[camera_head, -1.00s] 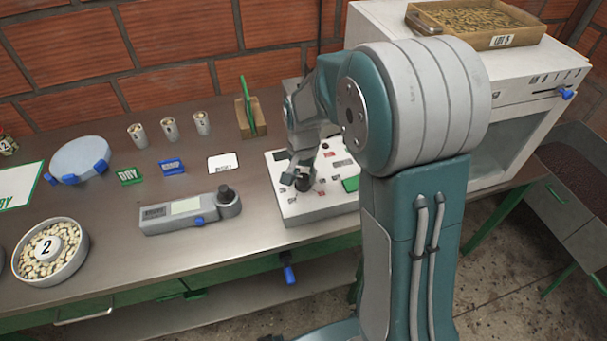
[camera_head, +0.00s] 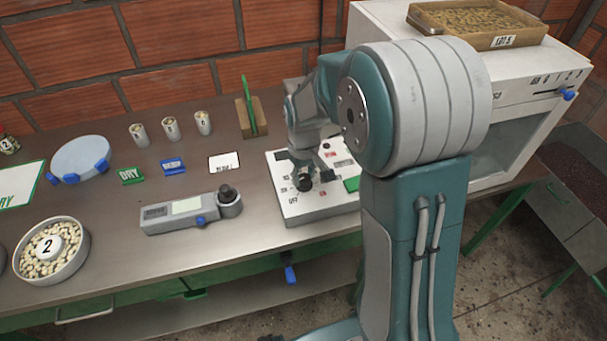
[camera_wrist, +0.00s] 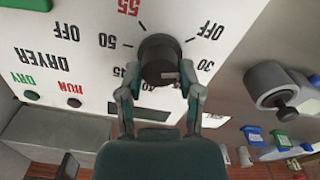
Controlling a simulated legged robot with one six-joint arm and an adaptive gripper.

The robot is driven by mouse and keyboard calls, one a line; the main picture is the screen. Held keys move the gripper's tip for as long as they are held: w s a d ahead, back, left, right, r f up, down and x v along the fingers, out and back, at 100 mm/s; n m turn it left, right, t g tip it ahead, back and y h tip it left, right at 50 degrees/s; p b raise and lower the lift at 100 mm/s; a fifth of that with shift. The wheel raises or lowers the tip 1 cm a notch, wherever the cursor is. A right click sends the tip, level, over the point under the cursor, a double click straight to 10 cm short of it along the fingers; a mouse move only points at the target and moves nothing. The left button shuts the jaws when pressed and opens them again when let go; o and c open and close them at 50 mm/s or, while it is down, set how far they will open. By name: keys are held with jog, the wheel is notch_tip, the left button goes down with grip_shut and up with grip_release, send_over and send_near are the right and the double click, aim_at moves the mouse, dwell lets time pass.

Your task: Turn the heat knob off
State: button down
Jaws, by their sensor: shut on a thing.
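The white control panel (camera_head: 330,206) on the bench carries a black round knob (camera_head: 304,184). In the wrist view the knob (camera_wrist: 158,52) sits in a ring of printed marks, including OFF on two sides, 50, 55, 30 and DRYER. A pale mark on the knob faces the lower side of that view. My gripper (camera_wrist: 161,78) is shut on the knob, one finger at each side. In the head view my gripper (camera_head: 312,174) is over the knob and partly hides it.
A grey meter (camera_head: 188,212) with a black dial lies left of the panel. A white oven (camera_head: 535,110) with a blue lever (camera_head: 567,95) is at right.

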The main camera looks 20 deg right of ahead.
aim_at(303, 177)
jog(key=n, duration=0.4)
jog(key=shift+s+f+n, duration=0.2)
jog(key=shift+s+n, duration=0.05)
jog(key=shift+n, duration=0.15)
dwell(0.4)
jog(key=shift+c, duration=1.3)
grip_release()
jog(key=shift+w, duration=0.1)
jog(key=shift+w+r, duration=0.1)
jog(key=shift+r, duration=0.1)
jog(key=shift+r, duration=0.25)
notch_tip(303, 177, up, 11)
jog(key=shift+r, duration=0.1)
